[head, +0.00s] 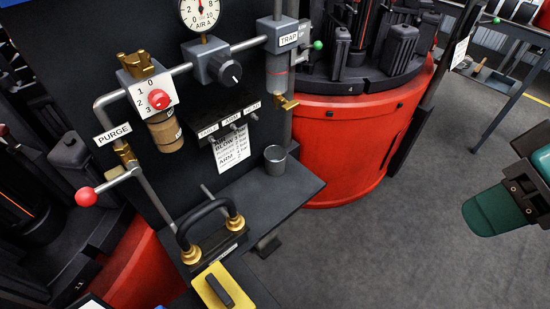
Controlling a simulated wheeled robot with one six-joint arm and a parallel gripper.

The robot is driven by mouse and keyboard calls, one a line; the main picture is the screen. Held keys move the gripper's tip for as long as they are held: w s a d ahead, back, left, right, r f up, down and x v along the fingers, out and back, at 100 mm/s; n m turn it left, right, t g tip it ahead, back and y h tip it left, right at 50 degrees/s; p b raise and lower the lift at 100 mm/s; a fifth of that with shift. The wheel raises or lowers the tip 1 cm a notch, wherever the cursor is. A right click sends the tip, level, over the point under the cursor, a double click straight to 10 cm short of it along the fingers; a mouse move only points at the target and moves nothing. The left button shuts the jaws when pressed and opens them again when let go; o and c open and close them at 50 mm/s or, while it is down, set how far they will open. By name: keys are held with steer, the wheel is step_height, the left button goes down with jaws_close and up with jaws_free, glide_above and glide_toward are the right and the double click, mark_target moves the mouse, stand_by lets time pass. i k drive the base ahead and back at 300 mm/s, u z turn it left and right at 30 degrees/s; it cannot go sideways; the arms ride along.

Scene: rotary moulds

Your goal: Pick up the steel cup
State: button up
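The steel cup (275,160) is a small grey open-topped cup. It stands upright on the dark shelf (262,198) of the black panel, under the trap pipe. Its rim and near side show and nothing covers it. What looks like part of my gripper (497,207), with dark green pads on dark brackets, is at the right edge of the head view. It is well to the right of the cup and apart from it. The rest of it is cut off by the frame, so I cannot see whether the fingers are open.
The black panel (80,60) carries a gauge (199,14), pipes, a red-knobbed purge lever (87,196) and a brass valve (285,103) close above the cup. A black hose handle (205,212) stands left of it. A red rotary base (350,135) is behind. Grey floor at right is clear.

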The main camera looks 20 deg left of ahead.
mark_target(275, 156)
steer(key=k, duration=1.05)
steer(key=z, duration=0.7)
steer(key=i, duration=1.3)
steer(key=u, duration=1.05)
steer(key=i, duration=0.35)
steer(key=u, duration=0.5)
